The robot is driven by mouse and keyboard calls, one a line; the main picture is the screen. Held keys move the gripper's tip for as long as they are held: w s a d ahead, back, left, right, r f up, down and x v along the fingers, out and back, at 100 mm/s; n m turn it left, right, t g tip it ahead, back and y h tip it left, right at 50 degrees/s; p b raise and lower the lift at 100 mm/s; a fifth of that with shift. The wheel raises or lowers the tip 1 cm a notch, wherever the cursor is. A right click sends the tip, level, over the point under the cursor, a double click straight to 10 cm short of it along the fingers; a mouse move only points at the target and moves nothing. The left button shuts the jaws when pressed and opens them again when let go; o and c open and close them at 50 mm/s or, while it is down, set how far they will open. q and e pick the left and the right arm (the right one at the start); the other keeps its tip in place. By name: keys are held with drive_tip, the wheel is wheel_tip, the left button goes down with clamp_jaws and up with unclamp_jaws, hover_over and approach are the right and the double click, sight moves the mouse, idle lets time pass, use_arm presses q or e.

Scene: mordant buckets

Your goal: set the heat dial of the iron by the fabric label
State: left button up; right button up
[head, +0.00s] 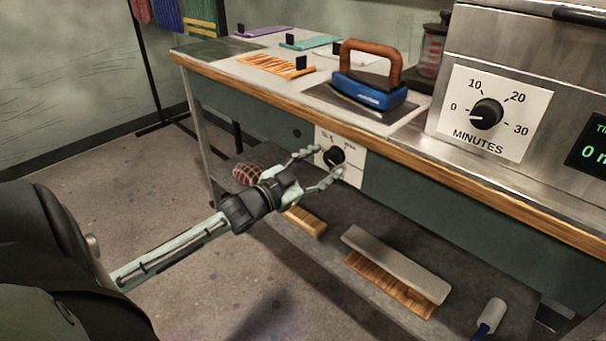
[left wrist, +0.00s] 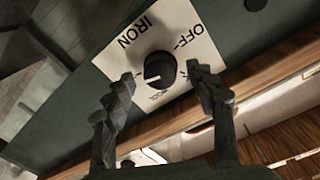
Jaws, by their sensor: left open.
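The heat dial (head: 335,156) is a black knob on a white panel on the table's front; it also shows in the left wrist view (left wrist: 160,70). Its panel (left wrist: 125,62) reads IRON and OFF; other marks are too small to read or hidden. A pale pointer mark shows on the knob. My left gripper (head: 329,161) is open, its fingers on either side of the dial; I cannot tell whether they touch it. The blue iron (head: 369,92) with a brown handle stands on a dark plate above. The orange striped fabric (head: 272,66) bears a black tag (head: 301,62), its text unreadable.
Purple (head: 260,31) and teal (head: 308,43) fabrics lie behind. A steel unit with a MINUTES dial (head: 487,113) stands at the right. The wooden table edge (head: 420,152) overhangs the panel.

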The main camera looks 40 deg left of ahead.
use_arm(q)
drive_tip(key=s+a, duration=0.1)
drive_tip(key=s, duration=0.9)
